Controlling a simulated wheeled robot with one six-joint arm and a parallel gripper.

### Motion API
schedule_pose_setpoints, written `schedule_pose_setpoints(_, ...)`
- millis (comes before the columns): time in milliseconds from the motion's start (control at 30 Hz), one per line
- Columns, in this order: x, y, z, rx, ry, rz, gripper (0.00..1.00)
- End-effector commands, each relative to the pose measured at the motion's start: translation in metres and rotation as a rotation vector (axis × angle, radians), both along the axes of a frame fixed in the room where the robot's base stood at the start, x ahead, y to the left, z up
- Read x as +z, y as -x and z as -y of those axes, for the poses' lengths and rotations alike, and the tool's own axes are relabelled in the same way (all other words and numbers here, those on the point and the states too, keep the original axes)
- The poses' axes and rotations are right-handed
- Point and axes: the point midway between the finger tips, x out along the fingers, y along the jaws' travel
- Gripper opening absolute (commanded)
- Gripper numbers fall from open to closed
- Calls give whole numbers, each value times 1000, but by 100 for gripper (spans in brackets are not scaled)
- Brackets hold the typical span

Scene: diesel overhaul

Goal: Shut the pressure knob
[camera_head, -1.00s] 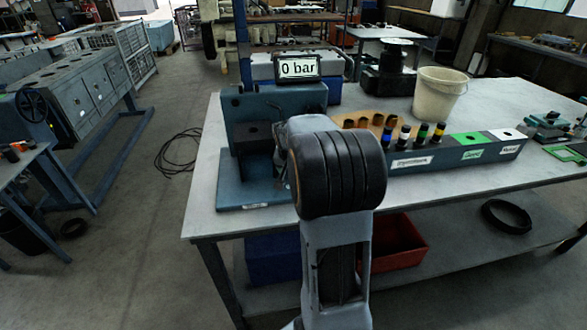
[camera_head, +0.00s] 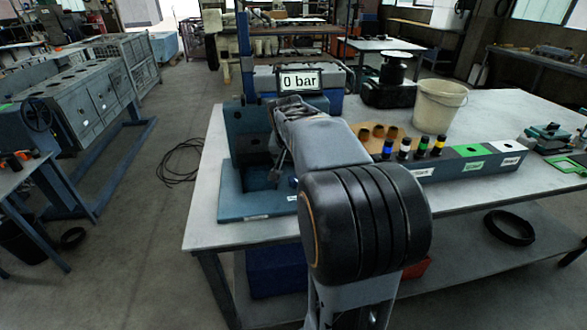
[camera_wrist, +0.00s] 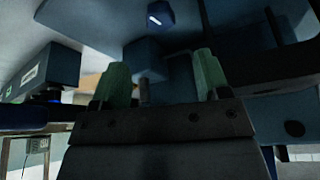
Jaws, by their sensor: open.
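A blue test stand (camera_head: 245,125) stands at the left end of the workbench, with a flat base plate and a display (camera_head: 300,81) above it reading "0 bar". I cannot clearly make out the pressure knob; a small blue round part with a pale mark (camera_wrist: 160,15) shows at the top of the wrist view, but I cannot tell if it is the knob. My gripper (camera_wrist: 163,80) is open, its two green fingertips apart. A blue block and a thin grey stem (camera_wrist: 144,91) appear between or beyond them. In the head view my arm hides the stand's right side.
On the workbench (camera_head: 205,215), right of my arm, are a long labelled block (camera_head: 455,163), several banded injector-like parts and a white bucket (camera_head: 440,103). A black ring (camera_head: 510,227) lies on the lower shelf.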

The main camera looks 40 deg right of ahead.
Motion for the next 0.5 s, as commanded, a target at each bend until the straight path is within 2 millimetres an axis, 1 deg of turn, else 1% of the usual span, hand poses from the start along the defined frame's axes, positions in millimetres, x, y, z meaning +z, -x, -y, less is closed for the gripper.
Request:
schedule_pose_setpoints(33, 6, 1, -2, 0, 1, 2, 69)
schedule_pose_setpoints(100, 12, 3, -3, 0, 1, 2, 69)
schedule_pose_setpoints(200, 17, 5, -5, 1, 0, 0, 69)
schedule_pose_setpoints(500, 20, 6, -6, 1, 0, 0, 69)
